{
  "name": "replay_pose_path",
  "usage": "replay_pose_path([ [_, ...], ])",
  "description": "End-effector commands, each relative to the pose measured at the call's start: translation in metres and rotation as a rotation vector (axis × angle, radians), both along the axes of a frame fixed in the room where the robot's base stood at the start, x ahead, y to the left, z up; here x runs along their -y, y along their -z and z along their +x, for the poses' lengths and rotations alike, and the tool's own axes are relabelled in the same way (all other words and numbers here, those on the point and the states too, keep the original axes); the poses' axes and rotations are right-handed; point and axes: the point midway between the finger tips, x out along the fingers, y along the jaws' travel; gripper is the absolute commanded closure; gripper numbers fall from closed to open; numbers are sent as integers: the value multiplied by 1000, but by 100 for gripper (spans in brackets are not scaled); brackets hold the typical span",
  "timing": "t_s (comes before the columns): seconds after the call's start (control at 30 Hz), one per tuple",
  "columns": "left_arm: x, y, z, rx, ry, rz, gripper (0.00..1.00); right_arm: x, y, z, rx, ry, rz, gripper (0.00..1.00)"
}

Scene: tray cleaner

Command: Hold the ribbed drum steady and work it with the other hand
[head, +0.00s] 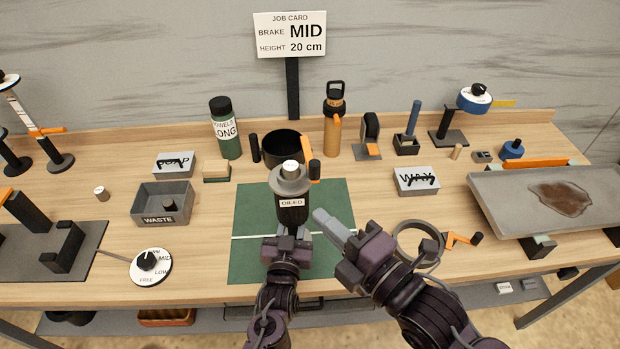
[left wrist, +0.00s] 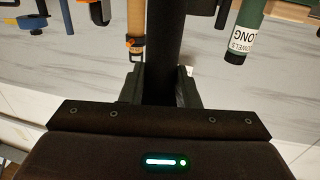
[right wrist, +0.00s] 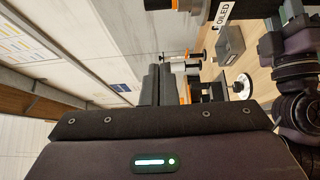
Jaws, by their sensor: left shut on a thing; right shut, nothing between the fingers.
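A black cylinder labelled OILED (head: 292,214) with a wide grey collar and a pale top stands upright above the green mat (head: 254,262). I cannot make out ribs on it. My left gripper (head: 288,236) is shut on its lower part; in the left wrist view a dark shaft (left wrist: 164,40) sits between the fingers. My right gripper (head: 322,220) is shut and empty, just right of the cylinder and apart from it. The label also shows in the right wrist view (right wrist: 224,14). A black pot (head: 272,146) stands behind, partly hidden by the cylinder.
A waste bin (head: 162,218) and a brake dial (head: 151,266) are at left. An orange bottle (head: 333,130) and a green towels canister (head: 225,145) stand at the back. A WAX box (head: 416,190) and a stained tray (head: 500,208) are at right. A job card (head: 290,48) reads MID, 20 cm.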

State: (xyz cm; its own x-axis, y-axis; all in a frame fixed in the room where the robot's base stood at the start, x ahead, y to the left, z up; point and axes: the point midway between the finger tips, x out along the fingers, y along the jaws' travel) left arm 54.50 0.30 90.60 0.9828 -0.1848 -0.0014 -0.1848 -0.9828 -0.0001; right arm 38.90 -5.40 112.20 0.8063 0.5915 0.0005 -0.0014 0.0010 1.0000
Motion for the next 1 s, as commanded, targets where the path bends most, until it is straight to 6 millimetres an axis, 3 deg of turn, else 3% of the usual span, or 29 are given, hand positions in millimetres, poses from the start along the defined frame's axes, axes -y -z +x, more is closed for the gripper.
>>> replay_pose_path([
  [1.0, 0, -3, 1, 7, 0, -2, 100, -15, 0, 19, 1, -4, -1, 100],
])
